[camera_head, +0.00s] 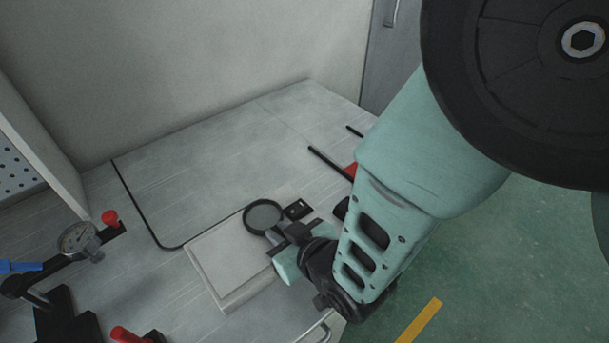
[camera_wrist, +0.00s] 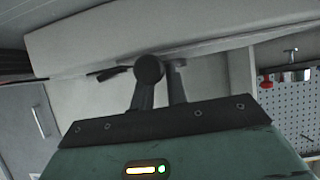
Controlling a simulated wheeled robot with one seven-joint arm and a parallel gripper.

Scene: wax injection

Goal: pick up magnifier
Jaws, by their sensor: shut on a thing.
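The magnifier shows in the head view as a round lens with a dark rim (camera_head: 263,216). It appears above the pale grey block (camera_head: 218,262); whether it touches the block I cannot tell. My gripper (camera_head: 281,238) is at the lens's lower right, shut on the magnifier. The handle is mostly hidden by the gripper. In the wrist view my two dark fingers (camera_wrist: 162,80) stand close together. A dark round shape shows at their tips; I cannot tell which part of the magnifier or finger it is.
A dial gauge (camera_head: 78,240) on a black stand is at the left. A red-handled item (camera_head: 128,335) is at the bottom left. A black rod (camera_head: 330,163) lies on the table at the right. The grey table (camera_head: 205,165) is clear behind the block.

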